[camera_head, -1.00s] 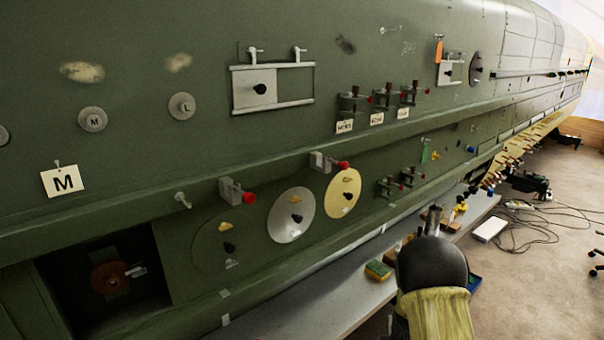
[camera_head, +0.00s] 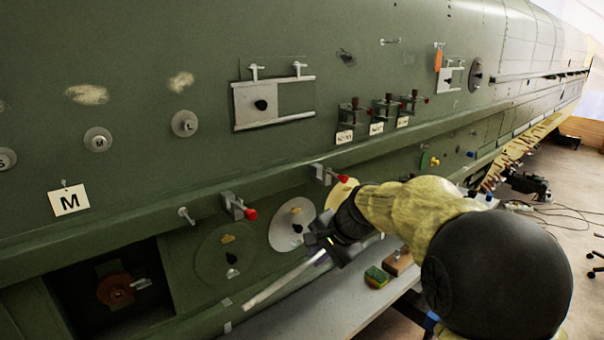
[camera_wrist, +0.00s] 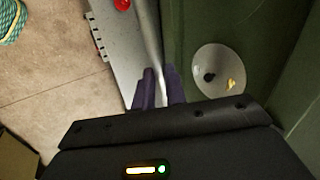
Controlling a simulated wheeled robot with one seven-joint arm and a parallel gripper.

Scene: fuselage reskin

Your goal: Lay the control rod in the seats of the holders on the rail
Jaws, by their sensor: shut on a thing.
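My gripper (camera_head: 328,246) is shut on the pale grey control rod (camera_head: 285,280), in front of the lower hull panel. In the head view the rod slants down to the left, below the rail and apart from it. The wrist view shows the rod (camera_wrist: 147,28) running up from between the purple fingers (camera_wrist: 158,90). Two grey holders with red knobs sit on the rail (camera_head: 140,225): the left holder (camera_head: 232,206) and the right holder (camera_head: 322,173). Both holders are above the rod, and their seats are too small to make out.
A grey bench (camera_head: 300,318) runs below the hull, with a green and yellow sponge (camera_head: 376,277) and a brown block (camera_head: 398,263). A peg (camera_head: 186,215) sticks out left of the left holder. An open bay (camera_head: 110,285) is at lower left.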

